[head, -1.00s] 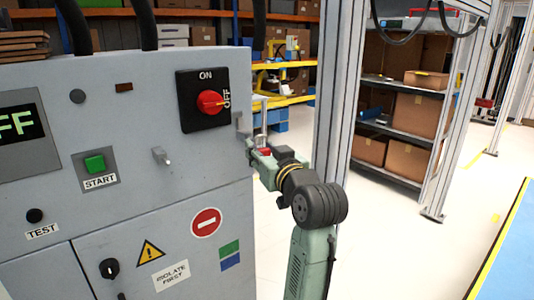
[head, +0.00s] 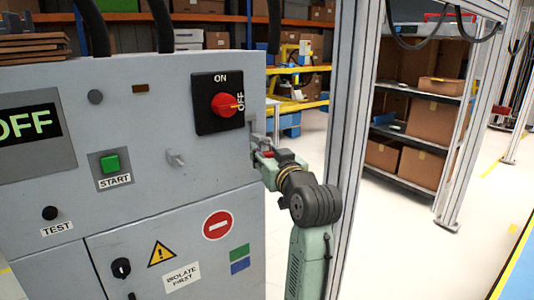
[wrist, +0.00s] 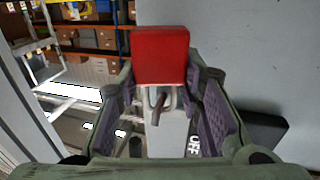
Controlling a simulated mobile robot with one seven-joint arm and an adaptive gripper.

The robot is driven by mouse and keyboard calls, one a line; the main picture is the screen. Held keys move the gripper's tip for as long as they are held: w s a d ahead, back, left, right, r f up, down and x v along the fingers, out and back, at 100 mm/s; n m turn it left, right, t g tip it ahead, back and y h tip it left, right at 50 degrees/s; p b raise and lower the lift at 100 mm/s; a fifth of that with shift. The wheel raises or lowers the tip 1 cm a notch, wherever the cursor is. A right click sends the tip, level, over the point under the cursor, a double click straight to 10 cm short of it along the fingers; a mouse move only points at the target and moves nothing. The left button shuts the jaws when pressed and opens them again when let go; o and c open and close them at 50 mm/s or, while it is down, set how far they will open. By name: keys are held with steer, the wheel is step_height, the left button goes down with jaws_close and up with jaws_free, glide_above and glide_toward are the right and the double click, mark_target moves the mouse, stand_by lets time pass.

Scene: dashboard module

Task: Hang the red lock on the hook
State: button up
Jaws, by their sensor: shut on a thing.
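The red lock (wrist: 160,55) is between the two fingers of my gripper (wrist: 160,85) in the wrist view, its pale metal shackle pointing down the picture. In the head view the lock is a small red patch (head: 268,154) at my gripper (head: 266,156), by the right edge of the grey cabinet. A dark peg-like hook (wrist: 158,106) overlaps the shackle in the wrist view; I cannot tell whether it passes through the loop. In the head view a small grey bracket (head: 254,138) at the cabinet edge is partly hidden near my gripper.
A metal frame post (head: 352,100) stands just right of my arm. Open floor lies further right.

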stand_by(0.4)
steer(key=o, duration=1.3)
steer(key=shift+c, duration=0.2)
